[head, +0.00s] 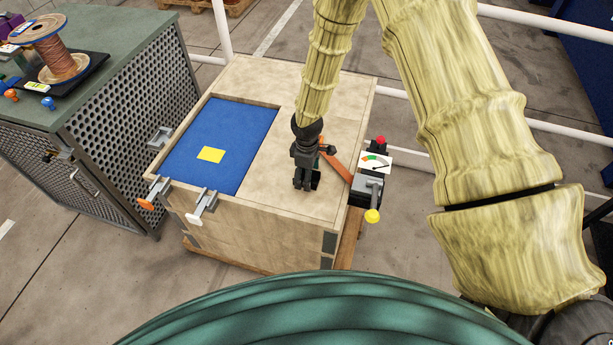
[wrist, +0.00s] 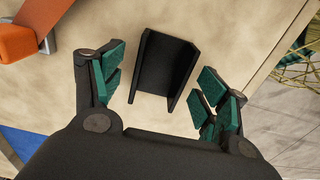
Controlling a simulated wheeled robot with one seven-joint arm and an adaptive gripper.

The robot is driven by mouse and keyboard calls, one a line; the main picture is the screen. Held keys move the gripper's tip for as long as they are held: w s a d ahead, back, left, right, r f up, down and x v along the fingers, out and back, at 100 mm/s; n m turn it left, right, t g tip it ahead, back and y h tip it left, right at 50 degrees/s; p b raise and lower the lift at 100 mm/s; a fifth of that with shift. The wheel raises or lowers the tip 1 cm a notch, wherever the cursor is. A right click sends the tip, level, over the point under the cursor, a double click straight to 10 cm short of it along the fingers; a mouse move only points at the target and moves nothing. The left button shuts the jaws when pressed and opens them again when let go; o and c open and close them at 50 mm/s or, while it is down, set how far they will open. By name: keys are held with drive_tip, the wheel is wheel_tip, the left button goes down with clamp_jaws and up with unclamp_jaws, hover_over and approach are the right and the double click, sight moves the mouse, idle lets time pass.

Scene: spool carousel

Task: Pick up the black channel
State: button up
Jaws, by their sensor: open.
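The black channel (wrist: 165,66) is a short dark U-shaped piece. It lies on the pale wooden top of the crate (head: 276,150). In the wrist view it sits between and slightly beyond the green-padded fingers of my gripper (wrist: 160,98), with a gap on each side. My gripper is open and empty. In the head view my gripper (head: 306,184) is low over the crate top near its right front part, and the channel (head: 316,179) is mostly hidden behind the fingers.
An orange lever (head: 338,165) lies beside my gripper. A gauge box with red and yellow knobs (head: 375,160) is on the crate's right side. A blue recess (head: 225,140) holds a yellow square (head: 210,154). A green-topped cabinet (head: 120,50) with a copper spool (head: 60,58) stands left.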

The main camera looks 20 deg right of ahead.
drive_tip(key=shift+f, duration=0.45)
drive_tip(key=c, duration=1.1)
drive_tip(key=shift+w+r, duration=0.1)
drive_tip(key=shift+r, duration=0.05)
